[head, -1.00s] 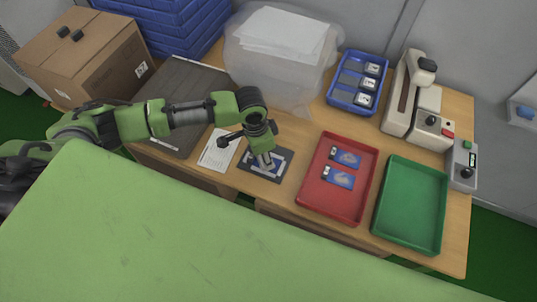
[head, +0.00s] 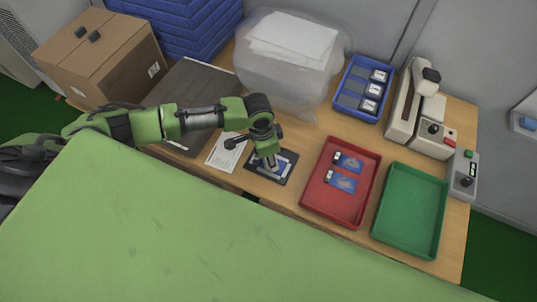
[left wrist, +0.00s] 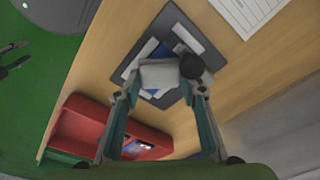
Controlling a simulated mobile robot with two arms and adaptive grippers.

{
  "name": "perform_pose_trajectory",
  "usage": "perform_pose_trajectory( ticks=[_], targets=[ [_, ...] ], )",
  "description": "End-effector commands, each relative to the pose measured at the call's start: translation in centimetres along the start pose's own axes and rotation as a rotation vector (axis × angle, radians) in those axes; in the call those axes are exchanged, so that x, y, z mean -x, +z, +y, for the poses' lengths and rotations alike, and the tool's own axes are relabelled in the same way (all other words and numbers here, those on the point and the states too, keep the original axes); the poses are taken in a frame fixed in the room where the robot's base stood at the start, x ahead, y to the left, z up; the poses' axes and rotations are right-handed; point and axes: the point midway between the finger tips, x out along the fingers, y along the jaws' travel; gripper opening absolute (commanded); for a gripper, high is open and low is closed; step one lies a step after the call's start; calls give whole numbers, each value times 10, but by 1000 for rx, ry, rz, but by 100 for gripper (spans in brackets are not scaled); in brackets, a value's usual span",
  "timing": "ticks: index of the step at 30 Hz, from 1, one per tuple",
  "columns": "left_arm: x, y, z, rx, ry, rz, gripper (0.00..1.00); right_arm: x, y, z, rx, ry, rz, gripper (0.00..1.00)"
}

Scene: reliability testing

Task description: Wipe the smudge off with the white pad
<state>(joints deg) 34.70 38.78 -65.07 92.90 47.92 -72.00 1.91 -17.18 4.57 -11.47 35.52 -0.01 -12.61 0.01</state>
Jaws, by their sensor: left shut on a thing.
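My left gripper (head: 268,164) reaches down over a dark square fixture (head: 286,167) at the middle front of the bench. In the left wrist view its fingers (left wrist: 163,97) are shut on the white pad (left wrist: 160,75). The pad is over a blue board between two pale strips on the dark fixture (left wrist: 172,18). I cannot tell whether the pad touches the board. The blue board (left wrist: 161,50) is mostly covered by the pad, and I cannot make out the smudge.
A red tray (head: 318,204) with two blue boards stands right of the fixture, beside an empty green tray (head: 405,238). A printed sheet (head: 222,157) lies to its left. A blue bin (head: 345,110), a clear bin (head: 262,80) and a press (head: 403,105) stand behind.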

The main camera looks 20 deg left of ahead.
Motion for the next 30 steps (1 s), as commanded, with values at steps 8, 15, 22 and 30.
perform_pose_trajectory(
  ticks=[8,15,22,30],
  targets=[
    [-2,-6,7,2,-2,-6,17,6,0,0,0,0,0,40],
    [-1,-21,24,-1,3,-2,17,15,-1,0,0,0,0,40],
    [-2,-31,33,0,2,0,17,19,-2,1,-1,0,0,40],
    [0,-32,32,0,1,1,17,20,-2,1,0,0,0,40]
  ],
)
